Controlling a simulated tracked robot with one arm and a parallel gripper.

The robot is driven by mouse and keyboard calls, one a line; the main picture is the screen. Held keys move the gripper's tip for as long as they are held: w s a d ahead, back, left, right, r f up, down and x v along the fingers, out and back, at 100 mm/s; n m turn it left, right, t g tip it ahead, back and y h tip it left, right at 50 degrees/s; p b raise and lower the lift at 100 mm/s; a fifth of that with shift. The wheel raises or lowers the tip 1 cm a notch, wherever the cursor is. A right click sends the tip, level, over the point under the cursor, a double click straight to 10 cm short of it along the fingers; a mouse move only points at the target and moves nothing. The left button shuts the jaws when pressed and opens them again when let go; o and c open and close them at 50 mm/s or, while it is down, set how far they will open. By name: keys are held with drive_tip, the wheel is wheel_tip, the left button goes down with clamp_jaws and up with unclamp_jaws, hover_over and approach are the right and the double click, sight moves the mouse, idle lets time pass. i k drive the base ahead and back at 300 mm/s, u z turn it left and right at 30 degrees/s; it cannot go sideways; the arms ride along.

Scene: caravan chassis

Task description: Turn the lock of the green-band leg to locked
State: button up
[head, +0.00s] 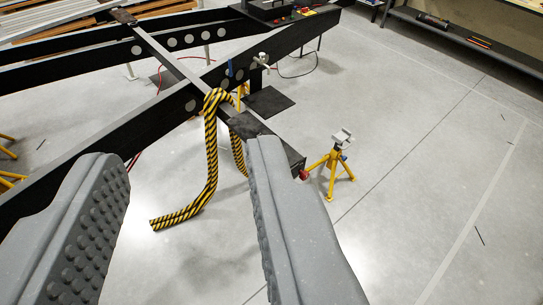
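No green band and no lock that I can make out shows in the head view. My gripper (185,154) is open and empty, with its two grey studded fingers wide apart in the foreground. Beyond it lies the black chassis (95,149) with a cross beam. A yellow tripod stand (330,168) with a grey head and a small blue part stands on the floor, right of the right fingertip. Near the chassis corner a small silver fitting (262,60) shows, too small to read. The right finger hides part of the floor and chassis end.
A black-and-yellow striped strap (211,150) hangs over the cross beam down to the floor. A black shelf bench (470,38) stands at the back right. Yellow stand parts (8,178) show at the left edge.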

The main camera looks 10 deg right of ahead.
sight(304, 175)
drive_tip(key=z, duration=0.15)
drive_tip(key=i, duration=1.6)
drive_tip(key=z, duration=0.65)
